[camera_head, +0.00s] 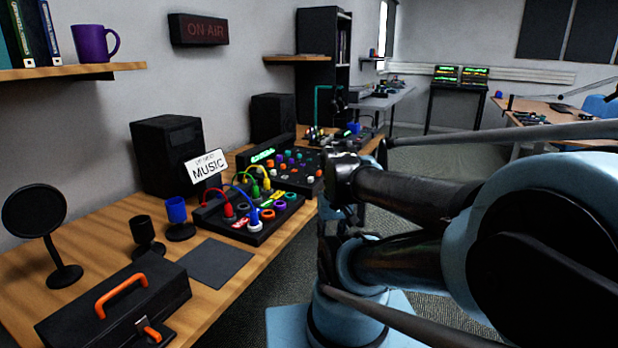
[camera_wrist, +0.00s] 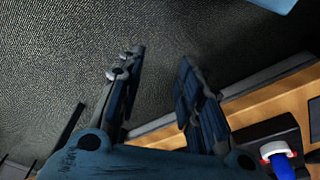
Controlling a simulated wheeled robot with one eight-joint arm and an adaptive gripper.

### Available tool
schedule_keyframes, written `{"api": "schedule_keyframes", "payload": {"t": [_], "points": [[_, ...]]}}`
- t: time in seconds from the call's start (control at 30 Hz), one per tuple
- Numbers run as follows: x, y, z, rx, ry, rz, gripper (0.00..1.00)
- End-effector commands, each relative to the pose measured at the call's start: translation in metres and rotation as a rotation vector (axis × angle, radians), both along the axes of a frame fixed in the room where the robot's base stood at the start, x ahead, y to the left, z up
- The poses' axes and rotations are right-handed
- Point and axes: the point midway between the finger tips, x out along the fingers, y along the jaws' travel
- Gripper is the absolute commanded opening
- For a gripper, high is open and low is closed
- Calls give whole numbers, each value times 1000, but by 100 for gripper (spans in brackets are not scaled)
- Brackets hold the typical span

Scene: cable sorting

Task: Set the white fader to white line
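A dark mixing console (camera_head: 318,179) with several small coloured caps stands on the wooden desk in the head view. The white fader and white line are too small to tell apart there. My gripper (camera_wrist: 158,85) is open and empty in the wrist view, with its two fingers apart over the grey carpet. It is beyond the desk's edge and touches nothing. In the head view my arm's end is dark and to the right of the console, and its fingers are hard to make out.
A patch box (camera_head: 262,236) with coloured sockets and cables lies in front of the console. Its white-ringed socket (camera_wrist: 272,149) with a blue plug shows in the wrist view. A toolbox (camera_head: 70,318), black mat (camera_head: 214,262) and speakers (camera_head: 165,155) share the desk (camera_head: 105,232).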

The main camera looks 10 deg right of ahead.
Motion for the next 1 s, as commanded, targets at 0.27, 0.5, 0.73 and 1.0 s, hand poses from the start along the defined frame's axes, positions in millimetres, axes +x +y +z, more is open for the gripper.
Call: {"api": "schedule_keyframes", "payload": {"t": [0.27,0.5,0.73,1.0], "points": [[21,1,43,12,10,-65,33],[79,0,104,30,47,-190,33],[143,0,153,45,83,-310,33],[225,0,194,56,124,-451,33]]}}
